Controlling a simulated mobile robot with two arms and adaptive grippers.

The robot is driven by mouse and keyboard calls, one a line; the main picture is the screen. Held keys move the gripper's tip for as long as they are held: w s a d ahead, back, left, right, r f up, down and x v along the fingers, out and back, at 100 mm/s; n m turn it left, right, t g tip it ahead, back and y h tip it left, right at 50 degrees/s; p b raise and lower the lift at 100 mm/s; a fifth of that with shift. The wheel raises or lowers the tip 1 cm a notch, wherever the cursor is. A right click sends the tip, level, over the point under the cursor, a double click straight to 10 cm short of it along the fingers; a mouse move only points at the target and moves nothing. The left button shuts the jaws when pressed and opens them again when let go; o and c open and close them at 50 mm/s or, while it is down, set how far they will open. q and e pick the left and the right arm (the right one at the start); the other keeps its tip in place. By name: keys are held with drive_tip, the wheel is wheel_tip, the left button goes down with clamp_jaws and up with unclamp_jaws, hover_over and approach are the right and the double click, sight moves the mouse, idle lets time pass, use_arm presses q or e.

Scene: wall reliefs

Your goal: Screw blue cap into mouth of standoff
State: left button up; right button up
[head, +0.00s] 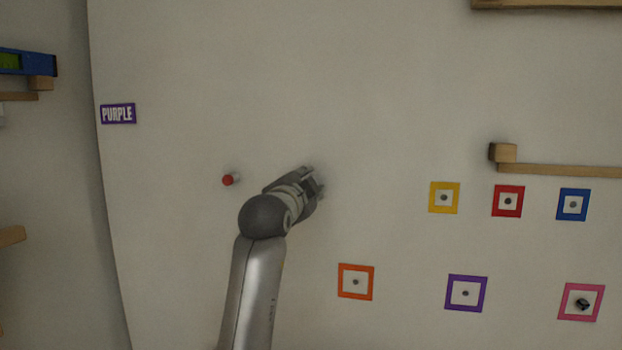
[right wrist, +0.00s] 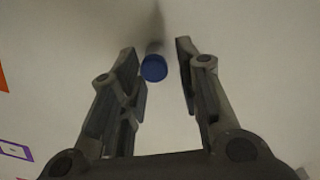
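In the right wrist view, the round blue cap (right wrist: 154,68) shows face-on between my open fingers, nearer the left one, with a gap on each side. Behind it the grey standoff (right wrist: 154,46) runs back to the pale wall. I cannot tell how deep the cap sits in its mouth. My right gripper (head: 315,182) is close to the wall in the head view, and its spread fingers also show in the right wrist view (right wrist: 157,48). In the head view the gripper hides the blue cap and standoff. My left gripper is out of view.
A red-capped standoff (head: 229,179) juts from the wall left of my gripper. Several coloured square frames, such as the orange one (head: 356,282) and yellow one (head: 444,198), are right. A wooden ledge (head: 555,170) is far right, a PURPLE sign (head: 118,114) left.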

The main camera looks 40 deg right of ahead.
drive_tip(key=n+p, duration=0.3)
drive_tip(key=n, duration=0.2)
drive_tip(key=n+p, duration=0.3)
drive_tip(key=n, duration=0.2)
drive_tip(key=n+p, duration=0.4)
drive_tip(key=n, duration=0.1)
drive_tip(key=shift+w+a+f+n, duration=0.15)
drive_tip(key=shift+f+n, duration=0.1)
drive_tip(key=shift+n, duration=0.05)
